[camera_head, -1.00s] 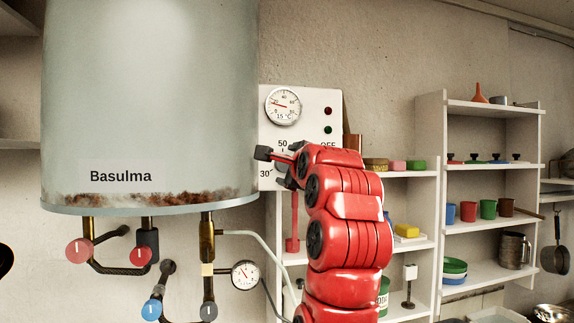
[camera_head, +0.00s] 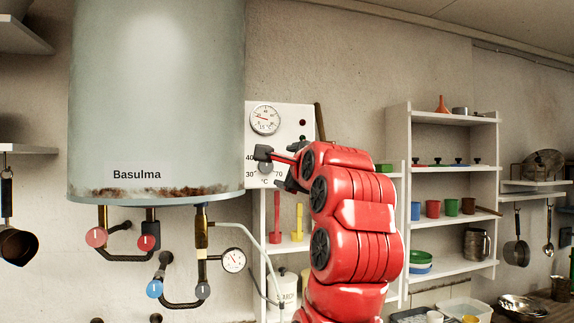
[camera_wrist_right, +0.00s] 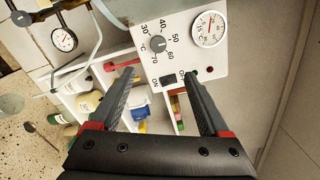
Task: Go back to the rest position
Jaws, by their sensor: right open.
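My right gripper (camera_head: 277,168) is raised in front of the white control panel (camera_head: 276,118) beside the boiler. In the right wrist view the right gripper (camera_wrist_right: 165,95) is open, with nothing between its fingers. The panel (camera_wrist_right: 189,77) shows there just beyond the fingertips, with a temperature knob (camera_wrist_right: 157,44), a round dial (camera_wrist_right: 208,28) and a dark switch (camera_wrist_right: 168,80). In the head view the gripper and arm cover the lower right of the panel. My left gripper is in neither current view.
The boiler (camera_head: 158,90) hangs at left, with red and blue valves and a pressure gauge (camera_head: 233,260) below it. White shelves (camera_head: 453,118) with cups and pots stand at right. Pans hang on the wall at both sides. A hose (camera_head: 243,232) runs down near my right arm.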

